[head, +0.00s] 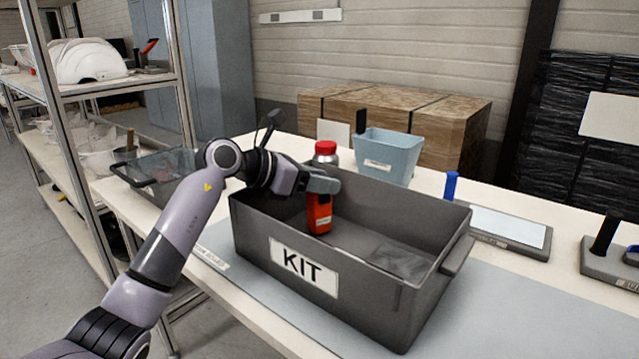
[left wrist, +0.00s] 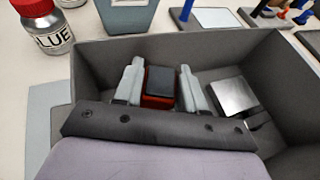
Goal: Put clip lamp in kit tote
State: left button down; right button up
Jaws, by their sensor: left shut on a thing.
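The clip lamp (head: 319,214), a red and dark block, hangs upright inside the grey kit tote (head: 350,307), which has a KIT label on its front. My left gripper (head: 322,184) reaches over the tote's left part and is shut on the lamp's top. In the left wrist view, both fingers of the left gripper (left wrist: 161,88) flank the lamp (left wrist: 160,80), with the tote's wall (left wrist: 170,48) beyond. Whether the lamp's lower end touches the tote floor cannot be told. My right gripper is not in view.
A flat grey packet (head: 402,262) lies in the tote's right part, looking silvery in the left wrist view (left wrist: 232,98). A red-capped glue bottle (head: 326,151) and a blue bin (head: 388,156) stand behind the tote.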

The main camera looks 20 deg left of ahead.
pick_arm(q)
jog(key=shift+f, duration=0.15)
jog(key=c, duration=0.7)
grip_release()
jog(key=shift+o, duration=0.2)
jog(key=shift+r, duration=0.25)
jog(key=shift+s+a, duration=0.25)
jog(key=v, duration=1.1)
jog(key=shift+s, duration=0.15)
